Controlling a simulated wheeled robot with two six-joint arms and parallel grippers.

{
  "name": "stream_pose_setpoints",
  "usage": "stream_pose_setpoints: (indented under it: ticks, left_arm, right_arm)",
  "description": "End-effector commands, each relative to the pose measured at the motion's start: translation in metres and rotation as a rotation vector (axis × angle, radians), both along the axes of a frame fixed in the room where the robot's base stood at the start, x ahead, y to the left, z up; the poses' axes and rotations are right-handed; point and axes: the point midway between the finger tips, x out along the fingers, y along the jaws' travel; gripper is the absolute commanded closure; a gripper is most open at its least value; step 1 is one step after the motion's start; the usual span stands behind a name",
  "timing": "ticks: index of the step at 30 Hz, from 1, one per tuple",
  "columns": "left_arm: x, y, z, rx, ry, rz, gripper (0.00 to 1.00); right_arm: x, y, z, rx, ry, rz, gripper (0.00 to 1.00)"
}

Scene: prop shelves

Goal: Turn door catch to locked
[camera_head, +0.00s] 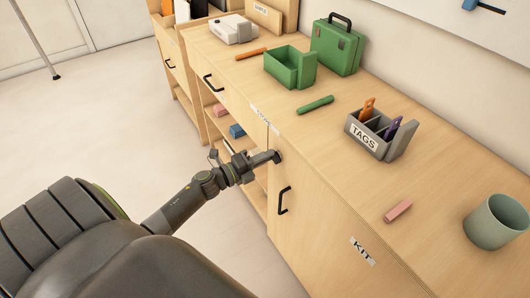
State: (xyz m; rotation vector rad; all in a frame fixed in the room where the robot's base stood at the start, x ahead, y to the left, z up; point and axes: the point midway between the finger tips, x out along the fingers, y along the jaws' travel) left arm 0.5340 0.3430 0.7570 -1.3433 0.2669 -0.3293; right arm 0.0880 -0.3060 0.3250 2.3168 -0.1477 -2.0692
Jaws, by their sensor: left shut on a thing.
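The door catch (278,157) is a small dark piece at the upper edge of the wooden cabinet door (310,220), just above the black door handle (283,201). My left gripper (269,158) reaches in from the left and is shut on the catch. Its fingers hide most of the catch, so I cannot tell which way it is turned. The door looks closed, flush with the cabinet front. My right gripper is not in view.
On the cabinet top stand a green open box (283,72), a green case (337,48), a grey TAGS holder (366,136) and a grey-green cup (496,222). A pink block (398,211) and a green marker (315,105) lie there. Open shelves hold a blue block (237,131).

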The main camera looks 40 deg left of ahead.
Motion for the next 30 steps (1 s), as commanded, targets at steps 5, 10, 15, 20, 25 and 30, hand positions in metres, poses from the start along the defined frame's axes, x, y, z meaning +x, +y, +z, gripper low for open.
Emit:
stream_pose_setpoints:
  ticks: [5,10,15,20,25,30]
  left_arm:
    - [0.0,0.0,0.001,-0.101,0.043,0.001,1.0]
    - [0.0,0.001,-0.001,-0.165,0.068,0.001,1.0]
    - [0.0,0.0,-0.002,-0.197,0.081,0.0,1.0]
    - [0.0,0.0,-0.002,-0.208,0.085,0.0,1.0]
    - [0.0,0.0,-0.003,-0.21,0.086,0.0,1.0]
    - [0.0,0.0,-0.003,-0.21,0.086,0.0,0.87]
  right_arm:
    - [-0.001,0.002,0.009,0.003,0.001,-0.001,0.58]
    - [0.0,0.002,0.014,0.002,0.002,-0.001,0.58]
    - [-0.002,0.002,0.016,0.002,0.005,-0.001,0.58]
    - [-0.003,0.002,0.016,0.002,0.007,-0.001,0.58]
    - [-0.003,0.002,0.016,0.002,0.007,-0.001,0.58]
    - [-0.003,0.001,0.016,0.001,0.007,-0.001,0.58]
